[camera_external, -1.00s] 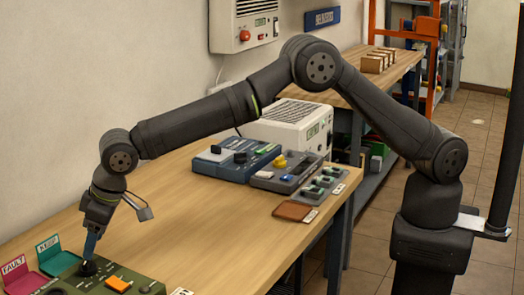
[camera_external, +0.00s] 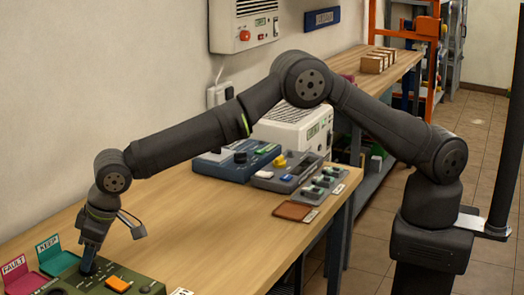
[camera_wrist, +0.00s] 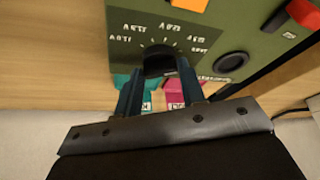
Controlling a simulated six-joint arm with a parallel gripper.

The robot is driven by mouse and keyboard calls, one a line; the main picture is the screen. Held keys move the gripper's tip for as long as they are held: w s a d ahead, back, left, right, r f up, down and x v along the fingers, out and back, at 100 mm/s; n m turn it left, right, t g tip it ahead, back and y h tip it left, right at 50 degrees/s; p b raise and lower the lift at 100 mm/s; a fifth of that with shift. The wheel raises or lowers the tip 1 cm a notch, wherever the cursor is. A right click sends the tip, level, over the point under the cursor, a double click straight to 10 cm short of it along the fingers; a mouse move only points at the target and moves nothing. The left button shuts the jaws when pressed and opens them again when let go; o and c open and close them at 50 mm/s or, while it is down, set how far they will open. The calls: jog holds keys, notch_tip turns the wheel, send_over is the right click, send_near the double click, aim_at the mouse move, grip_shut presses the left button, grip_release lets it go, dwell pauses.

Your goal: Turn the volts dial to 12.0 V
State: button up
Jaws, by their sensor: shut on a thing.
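The green panel (camera_external: 136,274) sits at the front left of the bench. A black dial (camera_wrist: 158,58) sits inside that ring. My gripper (camera_wrist: 160,72) is shut on the dial, one blue-grey finger on each side. The fingers partly hide the dial, and its exact setting cannot be read. In the external view my gripper (camera_external: 88,265) points down onto the panel and hides most of the dial.
Beside the dial are an orange block (camera_external: 118,284) and a second black knob (camera_wrist: 231,62). A pink FAULT tray (camera_external: 20,279) and a teal KEEP tray (camera_external: 52,257) stand behind the panel. Instruments (camera_external: 236,162) fill the far bench end. The middle of the bench is clear.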

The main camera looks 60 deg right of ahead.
jog(key=shift+n, duration=0.4)
jog(key=n, duration=0.1)
jog(key=n+g+y, duration=0.1)
jog(key=n, duration=0.2)
jog(key=shift+w+d+n+g+y, duration=0.25)
jog(key=shift+n+g+y, duration=0.05)
jog(key=shift+n+y, duration=0.1)
jog(key=n, duration=0.2)
jog(key=n+g, duration=0.1)
jog(key=n, duration=0.1)
jog(key=n+g, duration=0.1)
jog(key=n, duration=0.1)
jog(key=shift+w+y, duration=0.3)
jog(key=shift+d, duration=0.1)
jog(key=o, duration=1)
